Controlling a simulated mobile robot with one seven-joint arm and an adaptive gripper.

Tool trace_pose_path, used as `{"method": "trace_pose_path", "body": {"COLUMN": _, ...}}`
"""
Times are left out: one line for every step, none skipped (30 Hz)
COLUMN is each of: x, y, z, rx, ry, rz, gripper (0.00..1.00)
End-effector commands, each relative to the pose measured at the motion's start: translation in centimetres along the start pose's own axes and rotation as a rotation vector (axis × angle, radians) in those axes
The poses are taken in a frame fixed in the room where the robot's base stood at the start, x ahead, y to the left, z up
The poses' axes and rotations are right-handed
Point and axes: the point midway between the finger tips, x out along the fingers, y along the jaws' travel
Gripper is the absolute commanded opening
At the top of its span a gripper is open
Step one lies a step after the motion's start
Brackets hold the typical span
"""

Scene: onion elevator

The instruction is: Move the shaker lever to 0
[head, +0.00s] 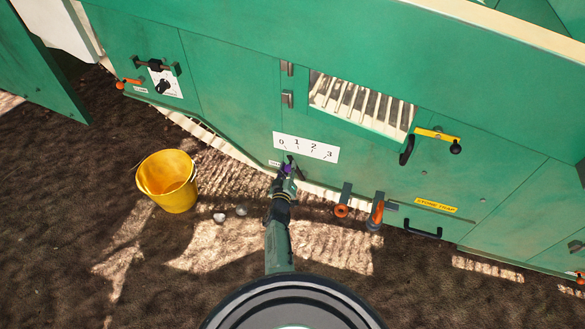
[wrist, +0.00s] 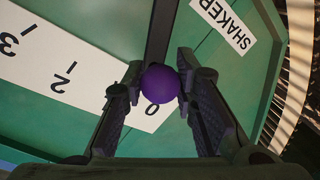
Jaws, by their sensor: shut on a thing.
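The shaker lever has a dark stem (wrist: 161,32) and a round purple knob (wrist: 160,84). In the head view the knob (head: 286,170) shows just below the white scale plate (head: 305,153), which is marked 0 to 3. My gripper (head: 287,179) is at the lever, with its fingers shut on the knob from both sides. In the wrist view the knob appears right beside the 0 on the scale plate (wrist: 98,88), but the exact setting cannot be told. The SHAKER label (wrist: 222,22) shows at the upper right there.
The green machine wall (head: 235,85) runs across the view. A yellow bucket (head: 167,182) stands on the soil to the left. To the right are orange-ended handles (head: 341,210), a black handle (head: 422,232) and a yellow lever (head: 436,134). Soil around my arm is mostly clear.

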Motion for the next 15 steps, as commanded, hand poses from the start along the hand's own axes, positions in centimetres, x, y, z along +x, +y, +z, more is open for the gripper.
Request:
{"method": "trace_pose_path", "body": {"x": 0.04, "y": -0.42, "z": -0.32, "rx": -0.02, "ry": -0.003, "rz": -0.006, "gripper": 0.0}}
{"method": "trace_pose_path", "body": {"x": 0.07, "y": -0.51, "z": -0.31, "rx": -0.031, "ry": -0.005, "rz": -0.005, "gripper": 0.0}}
{"method": "trace_pose_path", "body": {"x": 0.09, "y": -0.64, "z": -0.28, "rx": -0.045, "ry": -0.008, "rz": -0.004, "gripper": 0.0}}
{"method": "trace_pose_path", "body": {"x": 0.08, "y": -0.77, "z": -0.24, "rx": -0.055, "ry": -0.01, "rz": -0.005, "gripper": 0.0}}
{"method": "trace_pose_path", "body": {"x": 0.1, "y": -0.88, "z": -0.26, "rx": -0.063, "ry": -0.011, "rz": -0.005, "gripper": 0.0}}
{"method": "trace_pose_path", "body": {"x": 0.13, "y": -0.97, "z": -0.28, "rx": -0.073, "ry": -0.013, "rz": -0.005, "gripper": 0.0}}
{"method": "trace_pose_path", "body": {"x": 0.15, "y": -1.03, "z": -0.26, "rx": -0.079, "ry": -0.014, "rz": -0.005, "gripper": 0.0}}
{"method": "trace_pose_path", "body": {"x": 0.17, "y": -1.08, "z": -0.23, "rx": -0.085, "ry": -0.016, "rz": -0.005, "gripper": 0.0}}
{"method": "trace_pose_path", "body": {"x": 0.18, "y": -1.12, "z": -0.21, "rx": -0.09, "ry": -0.017, "rz": -0.005, "gripper": 0.0}}
{"method": "trace_pose_path", "body": {"x": 0.19, "y": -1.14, "z": -0.2, "rx": -0.093, "ry": -0.018, "rz": -0.004, "gripper": 0.0}}
{"method": "trace_pose_path", "body": {"x": 0.2, "y": -1.16, "z": -0.2, "rx": -0.095, "ry": -0.018, "rz": -0.004, "gripper": 0.0}}
{"method": "trace_pose_path", "body": {"x": 0.2, "y": -1.18, "z": -0.19, "rx": -0.098, "ry": -0.019, "rz": -0.004, "gripper": 0.0}}
{"method": "trace_pose_path", "body": {"x": 0.21, "y": -1.19, "z": -0.18, "rx": -0.099, "ry": -0.019, "rz": -0.004, "gripper": 0.0}}
{"method": "trace_pose_path", "body": {"x": 0.21, "y": -1.2, "z": -0.17, "rx": -0.1, "ry": -0.019, "rz": -0.004, "gripper": 0.0}}
{"method": "trace_pose_path", "body": {"x": 0.21, "y": -1.21, "z": -0.16, "rx": -0.101, "ry": -0.019, "rz": -0.004, "gripper": 0.0}}
